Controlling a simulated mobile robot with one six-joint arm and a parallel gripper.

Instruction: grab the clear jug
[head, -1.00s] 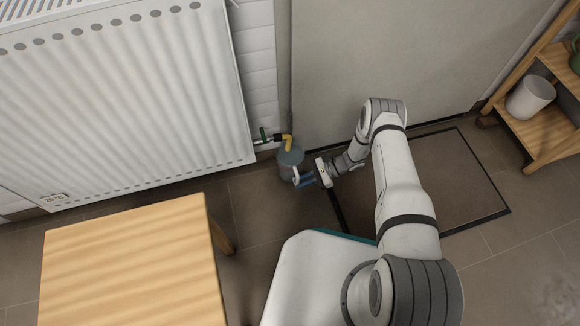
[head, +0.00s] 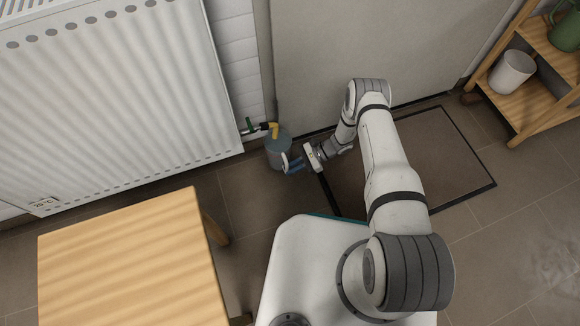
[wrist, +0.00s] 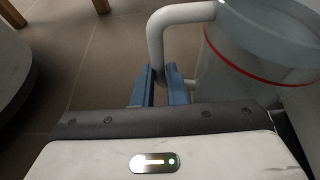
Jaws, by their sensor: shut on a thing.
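The clear jug (head: 279,152) is in the head view, by the lower right corner of the radiator. In the wrist view the jug (wrist: 255,65) is see-through, with a red line around it and a white handle (wrist: 156,38). My gripper (head: 292,166) reaches it from the right, on the handle side. In the wrist view the two blue fingers of my gripper (wrist: 159,88) are shut on the lower part of the handle. The jug's base is hidden, so I cannot tell whether it touches the floor.
A white radiator (head: 110,100) stands at the left, with a yellow pipe end (head: 274,130) right above the jug. A wooden table (head: 130,270) is in front. A dark floor mat (head: 445,160) lies at right, near a wooden shelf (head: 545,105) with a white pot (head: 512,72).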

